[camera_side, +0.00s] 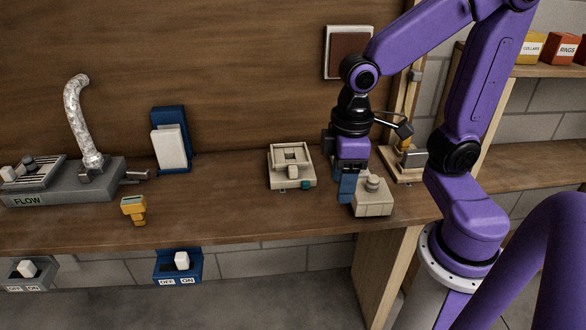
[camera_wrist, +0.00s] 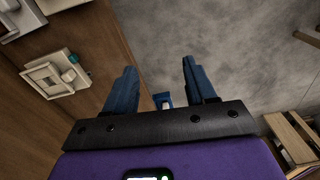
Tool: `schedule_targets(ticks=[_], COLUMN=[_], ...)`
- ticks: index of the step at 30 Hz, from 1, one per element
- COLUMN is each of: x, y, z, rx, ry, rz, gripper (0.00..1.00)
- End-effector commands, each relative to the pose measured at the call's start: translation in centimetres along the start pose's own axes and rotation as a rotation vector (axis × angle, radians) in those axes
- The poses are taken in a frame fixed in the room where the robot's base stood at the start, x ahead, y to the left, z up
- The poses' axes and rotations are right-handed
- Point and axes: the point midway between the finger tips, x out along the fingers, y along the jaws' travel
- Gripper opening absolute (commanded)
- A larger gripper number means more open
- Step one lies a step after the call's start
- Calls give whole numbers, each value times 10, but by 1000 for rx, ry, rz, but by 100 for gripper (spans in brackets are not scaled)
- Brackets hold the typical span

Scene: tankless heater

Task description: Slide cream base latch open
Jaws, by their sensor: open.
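The cream base (camera_side: 291,180) sits on the bench left of my gripper, with a raised square cream frame on top. A small teal tab (camera_side: 305,184) is at its front right corner; I take this for the latch. In the wrist view the base (camera_wrist: 55,85) is at the left, with the teal tab (camera_wrist: 73,59) at its edge. My gripper (camera_side: 347,190) points down near the bench's front edge, right of the base and apart from it. In the wrist view its blue fingers (camera_wrist: 159,68) are spread, with nothing held. Whether the latch is open or shut is unclear.
A cream block with a round knob (camera_side: 372,200) stands close by my gripper, partly overlapping it in view. A yellow tool (camera_side: 134,209), a blue holder (camera_side: 171,115) and a grey FLOW unit (camera_side: 60,185) are farther left.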

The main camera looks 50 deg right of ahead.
Motion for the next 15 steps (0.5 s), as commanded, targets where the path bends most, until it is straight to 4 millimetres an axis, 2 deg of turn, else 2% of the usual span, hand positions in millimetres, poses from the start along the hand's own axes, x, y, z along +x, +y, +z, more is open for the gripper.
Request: schedule_targets(ticks=[1, 6, 11, 15], x=[0, -1, 1, 5], y=[11, 54, 103, 152], z=[-13, -50, -77, -91], rx=[85, 368, 634, 866], ry=[-3, -7, -10, -13], rz=[2, 7, 11, 14], gripper=[55, 55, 55, 55])
